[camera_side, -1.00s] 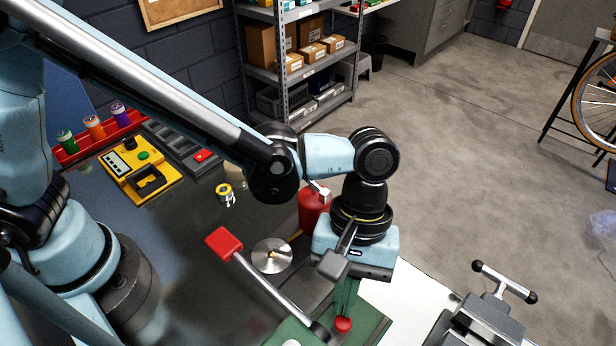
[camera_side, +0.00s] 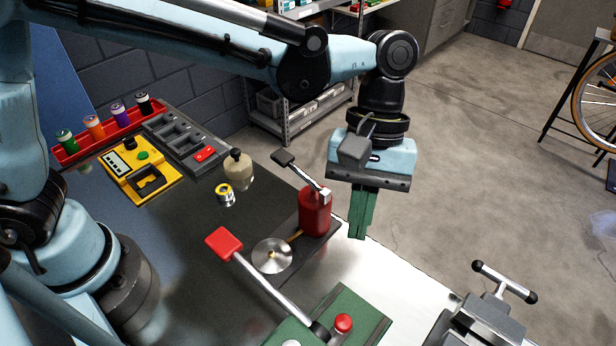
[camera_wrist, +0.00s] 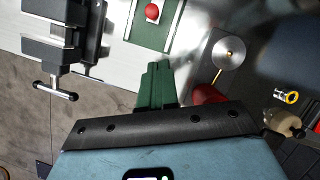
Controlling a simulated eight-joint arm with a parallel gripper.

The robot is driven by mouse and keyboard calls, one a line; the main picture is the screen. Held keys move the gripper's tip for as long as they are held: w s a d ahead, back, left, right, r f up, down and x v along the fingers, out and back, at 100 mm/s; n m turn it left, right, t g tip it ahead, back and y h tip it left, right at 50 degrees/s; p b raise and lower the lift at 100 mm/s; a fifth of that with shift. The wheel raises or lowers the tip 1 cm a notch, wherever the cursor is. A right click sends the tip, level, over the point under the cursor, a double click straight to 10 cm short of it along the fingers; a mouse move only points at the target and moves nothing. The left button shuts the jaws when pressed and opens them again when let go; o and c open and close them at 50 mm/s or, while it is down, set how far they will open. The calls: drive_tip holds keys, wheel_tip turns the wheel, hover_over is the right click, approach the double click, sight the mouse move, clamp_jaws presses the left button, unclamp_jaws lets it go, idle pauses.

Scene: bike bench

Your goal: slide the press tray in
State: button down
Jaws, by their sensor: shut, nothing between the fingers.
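The press tray (camera_side: 368,318) is a flat green piece with a red knob (camera_side: 343,324) on it, at the bottom of the side view. It also shows at the top of the wrist view (camera_wrist: 148,38), with its red knob (camera_wrist: 152,12). The press's lever with a red handle (camera_side: 223,242) slants down to the tray's left end; the rest of the press is cut off by the frame. My gripper (camera_side: 357,237) has green fingers, shut and empty, pointing down. It hangs above and beyond the tray, apart from the knob. The fingers also show in the wrist view (camera_wrist: 156,66).
A red canister with a black lever (camera_side: 315,212) stands left of my gripper. A steel disc (camera_side: 272,255) lies nearer. A tan bottle (camera_side: 238,170) and a small yellow-topped can (camera_side: 225,195) stand further back. A vise (camera_side: 490,320) is at lower right.

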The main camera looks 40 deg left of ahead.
sight(342, 320)
drive_tip(key=c, duration=1.8)
unclamp_jaws()
drive_tip(key=shift+w+a+r, duration=0.1)
drive_tip(key=shift+w+r, duration=0.15)
drive_tip(key=shift+r, duration=0.4)
drive_tip(key=shift+o, duration=1.3)
drive_tip(key=shift+s+r, duration=0.2)
drive_tip(key=shift+s, duration=0.05)
drive_tip(key=o, duration=0.6)
drive_tip(key=s+n, duration=0.2)
drive_tip(key=s+n+h, duration=0.1)
drive_tip(key=shift+s+d+r+t, duration=0.25)
drive_tip(key=shift+d+r+t, duration=0.05)
drive_tip(key=shift+d+t, duration=0.1)
drive_tip(key=shift+n, duration=0.3)
drive_tip(key=x, duration=1.2)
drive_tip(key=shift+s+d, duration=0.15)
drive_tip(key=shift+s, duration=0.2)
clamp_jaws()
